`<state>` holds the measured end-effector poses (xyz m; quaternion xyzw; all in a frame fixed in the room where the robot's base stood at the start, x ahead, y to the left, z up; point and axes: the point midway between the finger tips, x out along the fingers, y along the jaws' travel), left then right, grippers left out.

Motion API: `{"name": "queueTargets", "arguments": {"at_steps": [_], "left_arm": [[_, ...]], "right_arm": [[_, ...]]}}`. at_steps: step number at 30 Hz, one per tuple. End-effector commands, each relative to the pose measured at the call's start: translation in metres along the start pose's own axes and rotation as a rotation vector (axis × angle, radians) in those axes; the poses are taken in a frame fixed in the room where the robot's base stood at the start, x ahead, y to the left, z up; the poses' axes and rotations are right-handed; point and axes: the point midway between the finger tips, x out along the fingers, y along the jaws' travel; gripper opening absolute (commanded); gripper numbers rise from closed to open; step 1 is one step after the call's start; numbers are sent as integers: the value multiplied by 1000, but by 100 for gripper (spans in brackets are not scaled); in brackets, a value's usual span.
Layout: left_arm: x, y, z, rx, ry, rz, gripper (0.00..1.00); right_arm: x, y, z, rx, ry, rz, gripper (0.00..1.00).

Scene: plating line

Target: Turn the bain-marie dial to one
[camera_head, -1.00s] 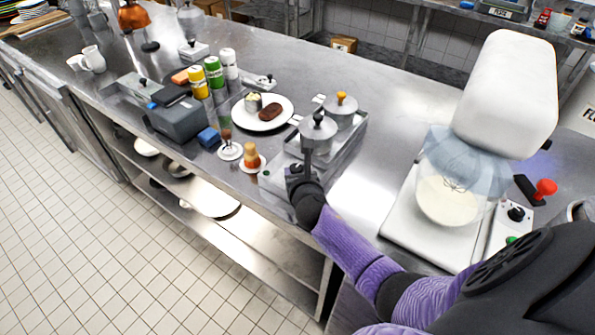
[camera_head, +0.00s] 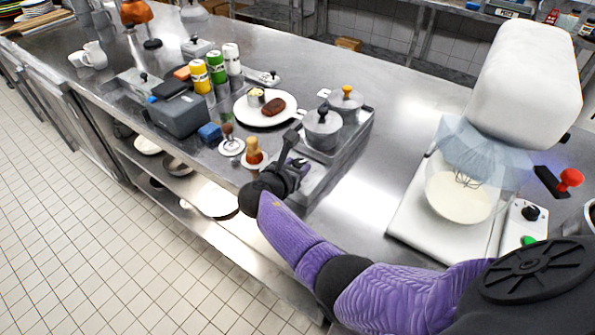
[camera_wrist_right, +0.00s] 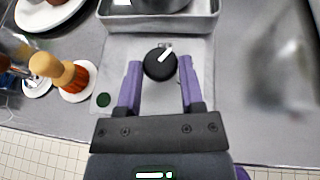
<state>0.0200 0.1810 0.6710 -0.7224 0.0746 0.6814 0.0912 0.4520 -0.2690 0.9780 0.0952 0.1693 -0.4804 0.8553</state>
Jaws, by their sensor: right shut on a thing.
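The bain-marie (camera_head: 318,185) stands on the counter with two lidded pots, and its front panel (camera_wrist_right: 122,55) shows in the right wrist view. The round black dial (camera_wrist_right: 157,66) has a white pointer line tilted to the upper right. A small light marking shows just behind the dial; I cannot read it. My right gripper (camera_wrist_right: 160,82) is at the panel, with one purple finger on each side of the dial, shut on it. In the head view the right gripper (camera_head: 296,166) hides the dial. My left gripper is not in view.
A dark green button (camera_wrist_right: 103,100) sits left of the dial. A mixer with a bowl (camera_head: 460,195) stands to the right.

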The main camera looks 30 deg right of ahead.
Motion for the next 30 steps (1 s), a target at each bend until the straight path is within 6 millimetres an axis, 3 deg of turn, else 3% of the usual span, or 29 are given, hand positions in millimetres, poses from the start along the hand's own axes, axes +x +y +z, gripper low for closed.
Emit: {"name": "queueTargets", "arguments": {"at_steps": [6,15,30], "left_arm": [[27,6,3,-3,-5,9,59],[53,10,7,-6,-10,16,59],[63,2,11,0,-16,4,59]], "right_arm": [[3,4,-5,66,1,-161,0],[3,7,-4,130,2,-316,0],[2,7,-1,158,4,-388,0]]}}
